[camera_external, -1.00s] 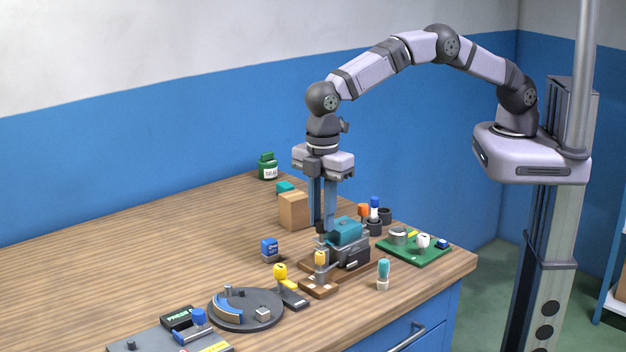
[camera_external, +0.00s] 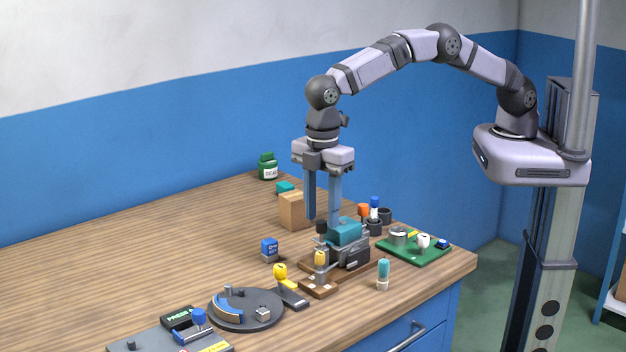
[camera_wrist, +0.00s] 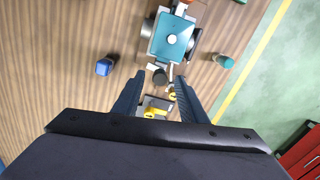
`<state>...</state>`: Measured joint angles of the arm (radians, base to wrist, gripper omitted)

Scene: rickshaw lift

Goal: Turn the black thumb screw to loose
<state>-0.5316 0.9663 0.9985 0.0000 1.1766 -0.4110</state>
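The black thumb screw (camera_external: 321,227) stands upright at the left side of a grey fixture with a teal block (camera_external: 345,232) on a brown base. Its dark round top (camera_wrist: 159,76) also shows in the wrist view, between the fingertips. My gripper (camera_external: 322,219) points straight down, open and empty, with one finger on either side of the screw and the tips around the height of its top. In the wrist view the gripper (camera_wrist: 158,80) shows clear gaps beside the knob. Any mark of the screw's tight or loose position cannot be made out.
A yellow-topped screw (camera_external: 320,258) stands on a small brown base just in front.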

